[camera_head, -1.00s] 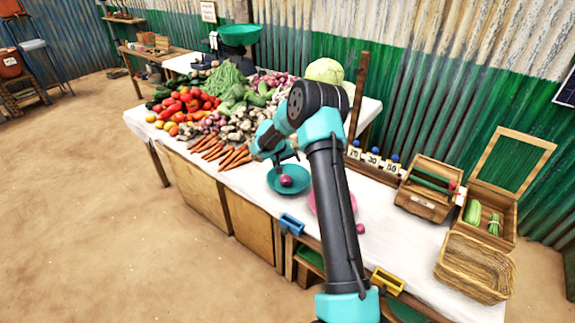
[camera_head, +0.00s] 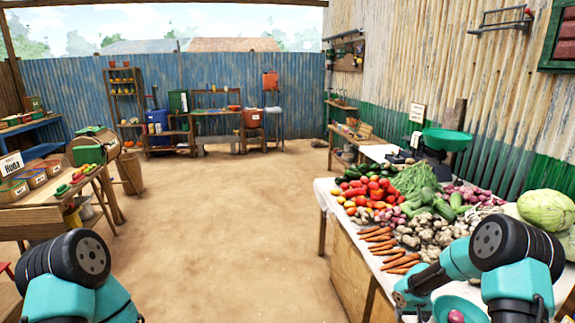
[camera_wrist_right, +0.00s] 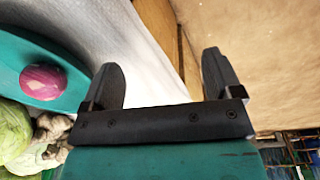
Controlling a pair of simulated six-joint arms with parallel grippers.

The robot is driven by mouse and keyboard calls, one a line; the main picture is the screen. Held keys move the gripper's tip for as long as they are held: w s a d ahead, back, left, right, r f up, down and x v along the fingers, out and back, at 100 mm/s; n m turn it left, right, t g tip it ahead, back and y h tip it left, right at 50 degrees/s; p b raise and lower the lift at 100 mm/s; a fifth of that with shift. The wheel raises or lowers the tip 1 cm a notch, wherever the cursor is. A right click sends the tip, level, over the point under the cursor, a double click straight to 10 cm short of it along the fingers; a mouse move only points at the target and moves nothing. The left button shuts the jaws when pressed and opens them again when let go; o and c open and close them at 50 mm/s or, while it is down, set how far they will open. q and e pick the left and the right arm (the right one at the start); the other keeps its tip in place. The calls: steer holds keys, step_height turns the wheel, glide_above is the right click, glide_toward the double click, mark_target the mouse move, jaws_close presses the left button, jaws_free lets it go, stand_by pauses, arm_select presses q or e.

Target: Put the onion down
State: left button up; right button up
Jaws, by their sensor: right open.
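A purple-red onion (camera_head: 456,316) lies in a teal dish (camera_head: 475,308) at the bottom edge of the head view, partly cut off. In the right wrist view the onion (camera_wrist_right: 43,82) rests inside the teal dish (camera_wrist_right: 75,62), left of my fingers. My right gripper (camera_wrist_right: 163,82) is open with nothing between its fingers. It is beside the dish, apart from the onion, over the cloth and table edge in that view. In the head view my right gripper (camera_head: 408,304) shows just left of the dish. My left arm shows at lower left, but its gripper is out of view.
The produce table (camera_head: 345,245) carries carrots (camera_head: 380,240), tomatoes (camera_head: 370,190), garlic and a cabbage (camera_head: 546,212) close to my right arm. A green scale pan (camera_head: 447,139) stands behind. Another table (camera_head: 50,200) is at left. Open dirt floor (camera_head: 230,230) lies between them.

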steer(key=s+a+f+y, duration=0.25)
steer(key=s+a, duration=0.25)
steer(key=a, duration=0.3)
steer(key=s+a+f+y, duration=0.2)
steer(key=s+a+f, duration=0.3)
steer(key=a, duration=0.4)
steer(key=s+a, duration=0.4)
steer(key=s, duration=0.3)
steer(key=s+a, duration=0.4)
steer(key=s, duration=0.3)
steer(key=shift+s, duration=0.35)
steer(key=shift+a, duration=0.1)
steer(key=shift+c, duration=0.4)
steer(key=c, duration=0.7)
steer(key=shift+o, duration=0.2)
steer(key=shift+w, duration=0.15)
